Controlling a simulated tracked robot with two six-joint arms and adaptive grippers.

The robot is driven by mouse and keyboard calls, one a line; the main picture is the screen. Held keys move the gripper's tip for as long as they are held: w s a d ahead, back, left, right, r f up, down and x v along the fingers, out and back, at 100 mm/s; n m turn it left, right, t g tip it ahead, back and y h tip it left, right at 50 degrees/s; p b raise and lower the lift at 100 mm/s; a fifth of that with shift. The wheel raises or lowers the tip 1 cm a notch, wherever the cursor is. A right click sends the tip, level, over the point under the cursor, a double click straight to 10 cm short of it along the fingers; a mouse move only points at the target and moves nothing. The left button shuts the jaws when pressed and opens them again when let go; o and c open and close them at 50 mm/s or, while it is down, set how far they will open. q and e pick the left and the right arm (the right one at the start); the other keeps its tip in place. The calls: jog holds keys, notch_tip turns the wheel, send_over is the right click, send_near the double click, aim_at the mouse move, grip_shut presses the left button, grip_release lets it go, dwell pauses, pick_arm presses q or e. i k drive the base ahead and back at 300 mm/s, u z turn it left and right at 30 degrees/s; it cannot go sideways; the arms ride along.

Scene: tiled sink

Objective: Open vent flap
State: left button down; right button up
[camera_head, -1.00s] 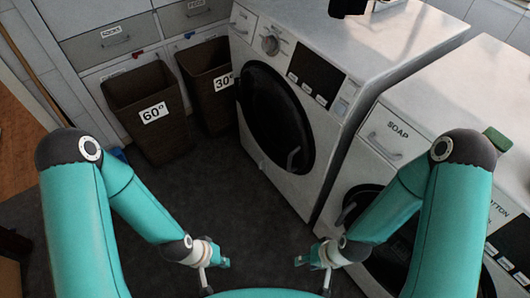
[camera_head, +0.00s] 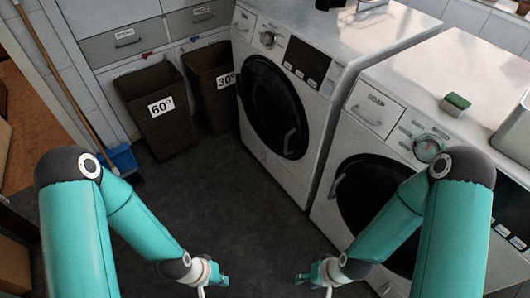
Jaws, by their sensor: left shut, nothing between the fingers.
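I cannot make out a vent flap in this view. My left gripper (camera_head: 214,279) is low in the centre, over the dark floor, shut and empty. My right gripper (camera_head: 308,279) is to the right of it, also over the floor. Its fingers are too small to tell whether it is open or shut. Both grippers are apart from the machines and from each other.
Two white front-loading machines, one at centre (camera_head: 313,122) and one at right (camera_head: 395,147), have closed round doors. Two brown bins (camera_head: 170,138) (camera_head: 207,92) stand by the drawers (camera_head: 129,48). A green sponge (camera_head: 455,102) lies on the right machine. A broom and blue dustpan (camera_head: 122,158) stand at left. The middle floor is clear.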

aim_at(254, 145)
jog(key=z, duration=0.1)
jog(key=k, duration=0.2)
jog(key=u, duration=0.25)
jog(key=i, duration=0.8)
jog(key=u, duration=0.45)
jog(key=k, duration=1.3)
jog(key=u, duration=0.9)
jog(key=i, duration=2.35)
jog(key=z, duration=0.9)
jog(key=i, duration=0.95)
jog(key=z, duration=0.8)
